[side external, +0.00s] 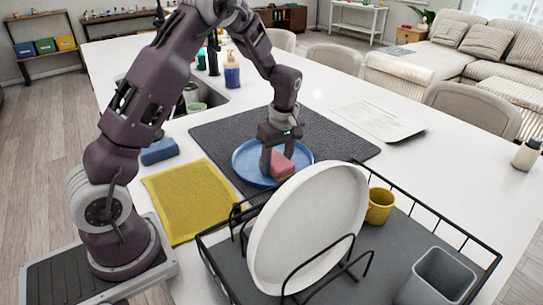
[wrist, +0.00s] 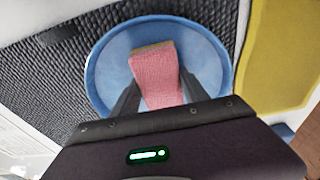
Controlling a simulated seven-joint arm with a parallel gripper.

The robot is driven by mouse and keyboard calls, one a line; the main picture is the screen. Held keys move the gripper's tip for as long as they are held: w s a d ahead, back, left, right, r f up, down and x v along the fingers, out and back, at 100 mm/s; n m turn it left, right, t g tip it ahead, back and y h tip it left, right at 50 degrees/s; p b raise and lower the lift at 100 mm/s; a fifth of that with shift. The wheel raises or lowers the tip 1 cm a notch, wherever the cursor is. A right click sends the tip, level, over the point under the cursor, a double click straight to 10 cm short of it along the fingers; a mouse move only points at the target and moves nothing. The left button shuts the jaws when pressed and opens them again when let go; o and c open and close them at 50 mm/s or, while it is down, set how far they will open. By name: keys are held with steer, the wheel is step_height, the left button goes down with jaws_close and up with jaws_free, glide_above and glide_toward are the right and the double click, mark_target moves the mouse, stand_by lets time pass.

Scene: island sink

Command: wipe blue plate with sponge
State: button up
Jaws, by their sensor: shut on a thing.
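The blue plate (side external: 244,165) lies on a dark textured mat on the counter, and it also shows in the wrist view (wrist: 105,60). A pink sponge (side external: 283,166) with a yellowish layer is over the plate. My gripper (side external: 277,170) points down over the plate and is shut on the sponge. In the wrist view the sponge (wrist: 158,75) sits between the two dark fingers, over the middle of the plate. The sponge appears to be at the plate's surface, but I cannot tell whether it touches it.
A dish rack (side external: 400,262) with a large white plate (side external: 310,225), a yellow mug (side external: 380,206) and a grey cup (side external: 438,277) stands in front. A yellow cloth (side external: 190,198) and a blue sponge (side external: 159,151) lie left. A soap bottle (side external: 232,72) stands by the sink. Papers (side external: 378,121) lie behind right.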

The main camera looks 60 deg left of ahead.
steer(key=shift+w, duration=0.85)
steer(key=shift+a, duration=3.15)
step_height(320, 180, up, 8)
steer(key=shift+r, duration=0.1)
